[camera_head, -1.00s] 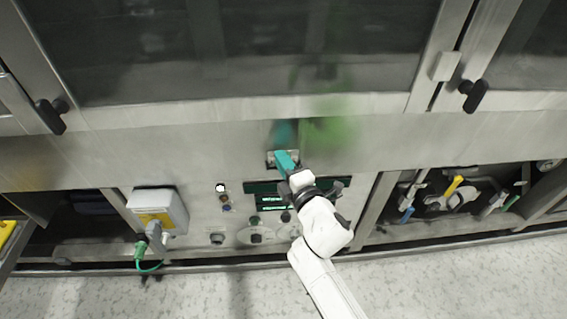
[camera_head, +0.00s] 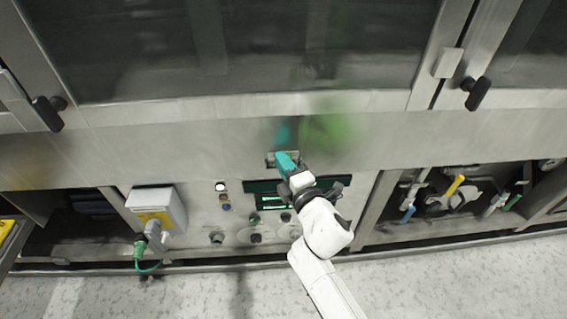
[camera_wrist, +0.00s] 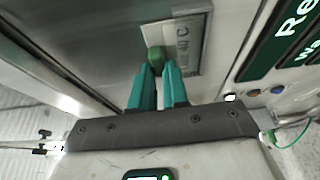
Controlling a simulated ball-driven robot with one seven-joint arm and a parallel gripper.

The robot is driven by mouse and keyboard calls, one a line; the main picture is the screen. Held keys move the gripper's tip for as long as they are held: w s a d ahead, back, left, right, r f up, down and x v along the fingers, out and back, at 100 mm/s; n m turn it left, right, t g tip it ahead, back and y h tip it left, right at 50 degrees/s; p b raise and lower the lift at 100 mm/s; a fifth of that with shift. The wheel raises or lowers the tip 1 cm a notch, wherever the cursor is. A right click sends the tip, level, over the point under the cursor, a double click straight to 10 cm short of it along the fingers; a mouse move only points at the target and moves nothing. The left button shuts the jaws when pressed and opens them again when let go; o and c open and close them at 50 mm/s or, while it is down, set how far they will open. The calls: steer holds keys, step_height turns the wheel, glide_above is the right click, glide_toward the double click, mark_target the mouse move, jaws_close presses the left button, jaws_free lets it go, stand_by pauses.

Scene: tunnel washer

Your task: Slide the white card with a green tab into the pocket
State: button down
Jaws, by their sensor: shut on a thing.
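The card's green tab (camera_wrist: 155,56) shows in the wrist view between the tips of my gripper's teal fingers (camera_wrist: 157,70). My gripper is shut on it. The card's white part cannot be told apart clearly. The tab lies against a pale metal plate with lettering (camera_wrist: 188,45), which seems to be the pocket, on the machine front. How deep the card sits in it I cannot tell. In the head view my gripper (camera_head: 284,158) is at the same small metal plate (camera_head: 270,160), and its fingers hide the card.
A dark display panel (camera_head: 262,186) with buttons and dials below it is just under my gripper. A grey box with a yellow label (camera_head: 157,210) is at the left. A recess with hoses and valves (camera_head: 455,195) is at the right. A large window (camera_head: 240,50) is above.

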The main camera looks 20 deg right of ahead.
stand_by(0.3)
steer(key=c, duration=1.1)
jaws_free()
steer(key=shift+o, duration=0.2)
steer(key=shift+f, duration=0.15)
steer(key=shift+s, duration=0.1)
steer(key=s+p, duration=0.1)
steer(key=s, duration=0.9)
steer(key=shift+s+d+r, duration=0.25)
steer(key=shift+s+d, duration=0.05)
steer(key=shift+d, duration=0.1)
steer(key=shift+p, duration=0.3)
